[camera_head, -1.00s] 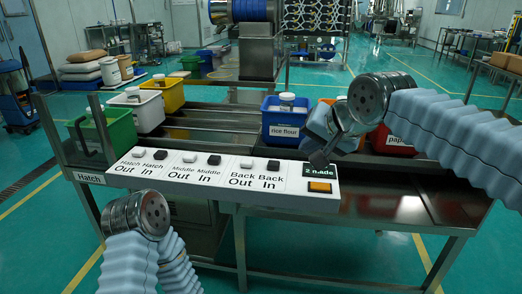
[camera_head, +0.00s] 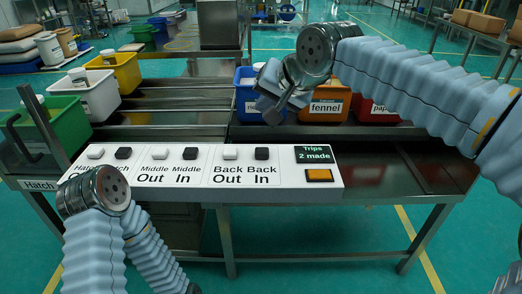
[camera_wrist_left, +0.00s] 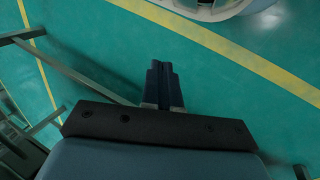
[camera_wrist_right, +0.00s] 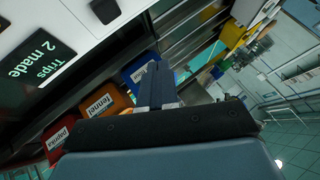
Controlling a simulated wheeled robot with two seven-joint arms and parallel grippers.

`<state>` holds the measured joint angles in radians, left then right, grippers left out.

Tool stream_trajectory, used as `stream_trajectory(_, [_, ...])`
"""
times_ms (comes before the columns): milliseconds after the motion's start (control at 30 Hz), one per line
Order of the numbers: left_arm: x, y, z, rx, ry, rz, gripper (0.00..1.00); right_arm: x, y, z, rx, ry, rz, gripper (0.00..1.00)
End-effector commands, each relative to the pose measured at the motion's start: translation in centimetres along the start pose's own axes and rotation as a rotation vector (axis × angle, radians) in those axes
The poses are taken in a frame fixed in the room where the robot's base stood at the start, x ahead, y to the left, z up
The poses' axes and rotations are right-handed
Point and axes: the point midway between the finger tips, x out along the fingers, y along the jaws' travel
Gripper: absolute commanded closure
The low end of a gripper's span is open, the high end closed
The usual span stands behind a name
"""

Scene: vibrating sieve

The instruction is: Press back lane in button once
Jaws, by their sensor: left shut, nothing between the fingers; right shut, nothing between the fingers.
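The black Back In button (camera_head: 261,153) stands on the white panel (camera_head: 210,178), right of the white Back Out button (camera_head: 230,152). My right gripper (camera_head: 272,108) is shut and empty, held apart from the button, above it in the head view and in front of the blue bin. Its closed fingers (camera_wrist_right: 154,78) also show in the right wrist view, where a black button (camera_wrist_right: 106,10) sits on the panel at the top. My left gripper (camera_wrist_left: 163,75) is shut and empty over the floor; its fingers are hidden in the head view.
The display (camera_head: 315,154) reads "Trips 2 made", above an orange button (camera_head: 319,175). White and black Middle and Hatch buttons line the panel's left. Behind stand blue (camera_head: 246,100), orange fennel (camera_head: 324,108) and red (camera_head: 375,110) bins; yellow (camera_head: 128,72) and green (camera_head: 70,124) bins stand left.

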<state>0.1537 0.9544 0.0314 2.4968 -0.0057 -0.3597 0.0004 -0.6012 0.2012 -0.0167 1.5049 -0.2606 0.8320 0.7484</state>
Motion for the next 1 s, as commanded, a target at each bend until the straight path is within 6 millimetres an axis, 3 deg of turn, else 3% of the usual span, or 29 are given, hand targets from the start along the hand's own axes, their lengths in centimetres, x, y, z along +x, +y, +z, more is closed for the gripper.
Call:
stream_trajectory(500, [5.4,-2.9,-0.3,-0.013,0.012,-0.012,1.0,4.8,3.5,3.5,0.0,0.0,0.0,1.0])
stream_trajectory(700, [6.3,-3.8,-0.6,-0.02,0.022,-0.02,1.0,5.8,4.2,4.2,0.0,0.0,0.0,1.0])
stream_trajectory(1000, [6.2,-3.8,-0.7,-0.021,0.023,-0.02,1.0,5.8,4.2,4.2,0.0,0.0,0.0,1.0])
